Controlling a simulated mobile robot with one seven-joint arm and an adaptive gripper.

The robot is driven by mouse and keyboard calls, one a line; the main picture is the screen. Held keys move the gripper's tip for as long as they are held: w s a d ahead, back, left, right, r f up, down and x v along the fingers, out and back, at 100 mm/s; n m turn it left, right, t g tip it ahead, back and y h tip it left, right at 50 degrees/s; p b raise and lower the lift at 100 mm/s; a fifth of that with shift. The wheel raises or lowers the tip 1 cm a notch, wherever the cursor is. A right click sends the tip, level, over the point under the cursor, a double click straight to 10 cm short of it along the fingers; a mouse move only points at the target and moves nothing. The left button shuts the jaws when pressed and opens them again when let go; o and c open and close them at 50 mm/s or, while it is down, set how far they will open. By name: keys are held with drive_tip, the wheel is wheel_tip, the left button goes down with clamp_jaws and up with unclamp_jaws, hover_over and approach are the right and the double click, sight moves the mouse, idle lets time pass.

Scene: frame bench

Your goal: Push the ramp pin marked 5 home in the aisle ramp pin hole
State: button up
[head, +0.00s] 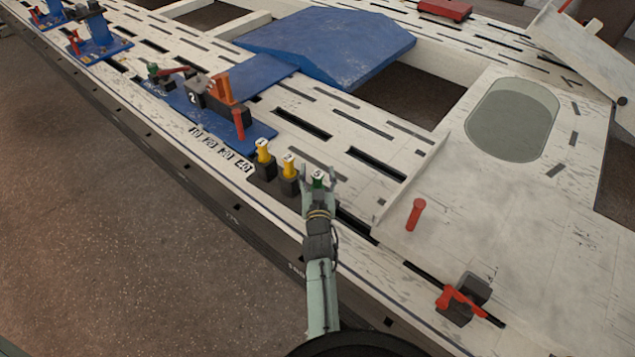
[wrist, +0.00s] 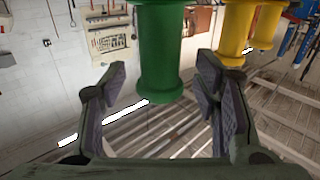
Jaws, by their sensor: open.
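The green pin marked 5 (head: 317,178) stands at the end of the row near the bench's front edge, to the right of two yellow pins. My gripper (head: 319,192) is at this pin, with its fingers open around it. In the wrist view the green pin (wrist: 161,50) is between the open fingers (wrist: 163,78), with a visible gap on each side. Its flanged end shows there. My gripper hides its lower part in the head view, so I cannot tell how deep it sits. The hole itself is hidden.
Two yellow pins (head: 263,152) (head: 289,166) stand in dark blocks close to the left. A red pin (head: 416,212) and a dark block with a red lever (head: 462,299) are to the right. A blue ramp (head: 325,45) lies behind. Bare white panel lies between.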

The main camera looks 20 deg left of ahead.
drive_tip(key=shift+c, duration=0.3)
clamp_jaws()
idle(0.3)
